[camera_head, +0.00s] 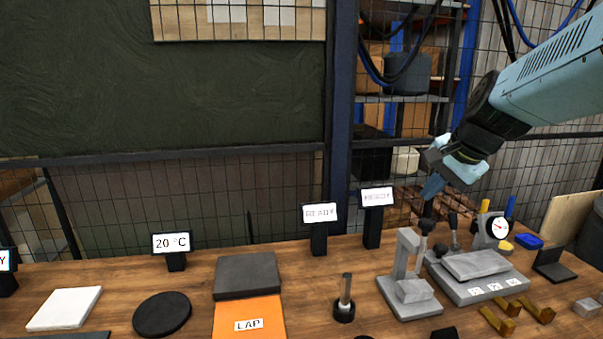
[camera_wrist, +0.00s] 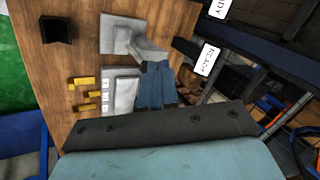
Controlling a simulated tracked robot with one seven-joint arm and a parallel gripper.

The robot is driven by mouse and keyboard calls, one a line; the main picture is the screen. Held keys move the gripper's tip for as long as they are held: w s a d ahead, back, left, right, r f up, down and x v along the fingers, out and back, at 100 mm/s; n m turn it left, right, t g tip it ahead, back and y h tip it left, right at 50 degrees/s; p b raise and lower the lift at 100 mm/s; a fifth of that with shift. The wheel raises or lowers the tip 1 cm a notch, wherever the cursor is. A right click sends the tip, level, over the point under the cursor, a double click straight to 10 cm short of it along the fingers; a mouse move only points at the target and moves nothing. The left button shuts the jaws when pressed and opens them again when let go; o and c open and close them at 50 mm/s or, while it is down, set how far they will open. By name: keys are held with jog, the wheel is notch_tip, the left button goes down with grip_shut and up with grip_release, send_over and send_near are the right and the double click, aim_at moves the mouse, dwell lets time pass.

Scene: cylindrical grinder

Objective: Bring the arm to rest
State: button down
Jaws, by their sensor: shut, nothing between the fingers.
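My gripper (camera_head: 431,187) hangs from my light-blue arm at the right of the head view, with its fingers pointing down. It is shut and empty. It is above the back of the wooden bench (camera_head: 275,252), behind and above a grey fixture with levers (camera_head: 472,270). In the wrist view my gripper (camera_wrist: 156,68) shows as blue fingers in front of part of that grey fixture (camera_wrist: 122,92). I cannot tell the exact gap between the fingertips and the levers.
A grey stand (camera_head: 408,270), a dial gauge (camera_head: 497,229) and brass blocks (camera_head: 497,321) crowd the bench's right. Two READY displays (camera_head: 320,213) (camera_head: 377,197) stand at the back edge. A black disc (camera_head: 162,314) and an orange LAP plate (camera_head: 249,317) lie left. Wire fencing (camera_head: 420,120) rises behind.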

jog(key=s+a+f+n+h, duration=0.1)
jog(key=s+a+n+h, duration=0.1)
jog(key=s+n, duration=0.8)
jog(key=shift+s+a+f, duration=0.25)
jog(key=shift+s+f, duration=0.15)
jog(key=shift+s, duration=1.25)
